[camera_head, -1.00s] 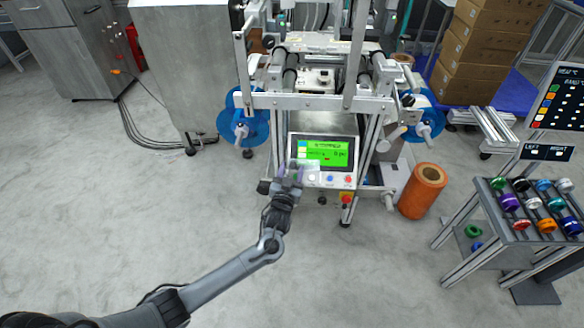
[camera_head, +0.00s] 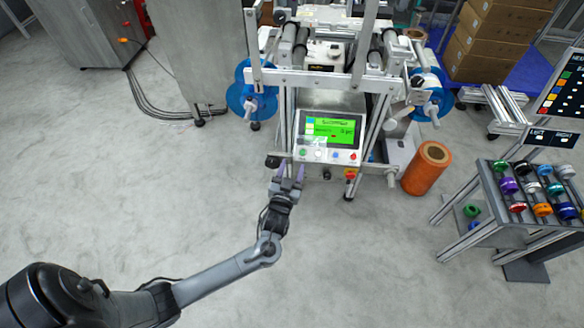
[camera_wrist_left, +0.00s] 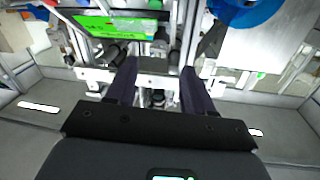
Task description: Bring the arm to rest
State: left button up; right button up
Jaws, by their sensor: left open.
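My left gripper (camera_head: 291,174) is open and empty in the head view, just in front of and below the machine's control panel (camera_head: 328,136). A gap shows between the fingertips and the panel. The panel has a lit green screen and a row of coloured buttons below it. In the left wrist view, the two dark fingers (camera_wrist_left: 155,82) stand apart with nothing between them, and the green screen (camera_wrist_left: 112,25) is at the upper left. My left arm reaches in from the lower left. My right gripper is in neither view.
The film machine with blue reels (camera_head: 252,94) stands behind the panel. An orange roll (camera_head: 426,168) stands on the floor to its right. A rack (camera_head: 510,210) of coloured reels is at the right. Stacked boxes (camera_head: 493,40) are behind. The floor in front of the machine is clear.

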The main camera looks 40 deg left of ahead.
pick_arm(q)
jog(key=s+d+r+m+g+h+p, duration=0.25)
jog(key=s+d+r+g+p, duration=0.2)
jog(key=s+r+p, duration=0.35)
jog(key=s+d+r+m+g+h+p, duration=0.1)
jog(key=s+d+r+g+h+p, duration=0.35)
jog(key=s, duration=0.65)
jog(key=s+d+r+m+g+h+p, duration=0.1)
jog(key=s+d+r+m+g+p, duration=0.1)
jog(key=s+d+r+g+p, duration=0.45)
notch_tip(320, 180, up, 40)
jog(key=s+a+t+p, duration=0.1)
jog(key=s+t+p, duration=0.1)
jog(key=p, duration=3.8)
jog(key=shift+s+a+f+t, duration=0.15)
jog(key=shift+f+t, duration=0.05)
jog(key=shift+t, duration=0.35)
jog(key=shift+f, duration=0.2)
